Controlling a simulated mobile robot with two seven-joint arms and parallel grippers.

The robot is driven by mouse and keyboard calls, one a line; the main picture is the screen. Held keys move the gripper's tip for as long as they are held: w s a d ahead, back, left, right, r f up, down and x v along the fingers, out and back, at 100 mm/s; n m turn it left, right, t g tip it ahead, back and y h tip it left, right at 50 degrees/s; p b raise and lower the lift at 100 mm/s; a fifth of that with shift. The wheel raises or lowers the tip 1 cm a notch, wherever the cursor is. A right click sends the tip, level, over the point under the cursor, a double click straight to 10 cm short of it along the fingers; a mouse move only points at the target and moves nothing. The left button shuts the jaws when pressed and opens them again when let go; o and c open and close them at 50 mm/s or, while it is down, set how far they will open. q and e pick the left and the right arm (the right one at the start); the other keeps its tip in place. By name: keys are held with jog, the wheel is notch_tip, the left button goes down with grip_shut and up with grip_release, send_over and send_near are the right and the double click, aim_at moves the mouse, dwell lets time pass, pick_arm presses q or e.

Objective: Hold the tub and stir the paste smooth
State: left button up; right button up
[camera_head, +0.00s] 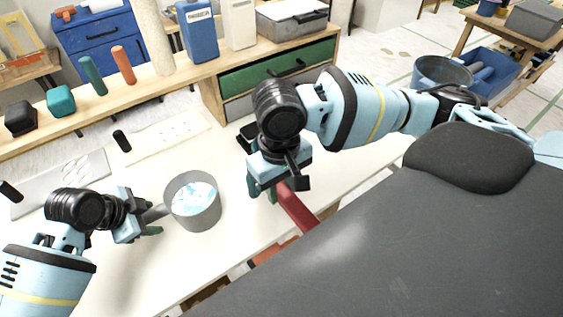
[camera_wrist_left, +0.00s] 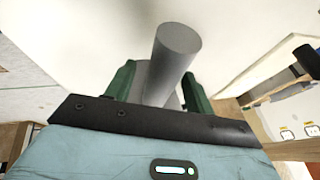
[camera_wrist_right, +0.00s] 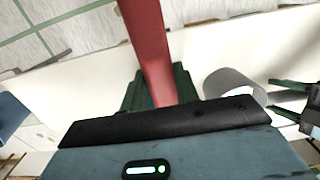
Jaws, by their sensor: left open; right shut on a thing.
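The grey tub (camera_head: 200,217) stands upright on the white table, with white and blue paste (camera_head: 193,195) inside. Its grey bar handle (camera_head: 155,213) points left. My left gripper (camera_head: 150,222) is open at that handle; in the left wrist view the handle (camera_wrist_left: 174,52) lies between the green fingers. I cannot tell whether they touch it. My right gripper (camera_head: 263,190) is shut on a red tool (camera_head: 296,209), right of the tub and apart from it. The red tool (camera_wrist_right: 147,40) also shows in the right wrist view; its far end is out of sight.
A wooden shelf edge (camera_head: 115,96) along the back holds a green and an orange cylinder, dark blocks and bottles. A flat panel (camera_head: 70,183) and a pale strip (camera_head: 165,137) lie on the table behind my left arm. The table's front edge is close to the tub.

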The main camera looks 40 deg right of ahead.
jog(key=shift+r, duration=0.1)
pick_arm(q)
jog(key=shift+p+v, duration=0.6)
jog(key=shift+v, duration=0.35)
pick_arm(e)
jog(key=shift+w+r+t, duration=0.2)
jog(key=shift+r+t, duration=0.1)
jog(key=shift+r, duration=1.05)
pick_arm(q)
jog(key=shift+d+f, duration=0.1)
jog(key=shift+f, duration=0.05)
pick_arm(e)
jog(key=shift+f, duration=0.15)
pick_arm(q)
jog(key=shift+b+x, duration=0.35)
jog(key=shift+x, duration=0.45)
pick_arm(e)
jog(key=shift+s+f, duration=0.1)
jog(key=shift+f, duration=0.6)
pick_arm(q)
jog(key=shift+c, duration=0.2)
grip_shut()
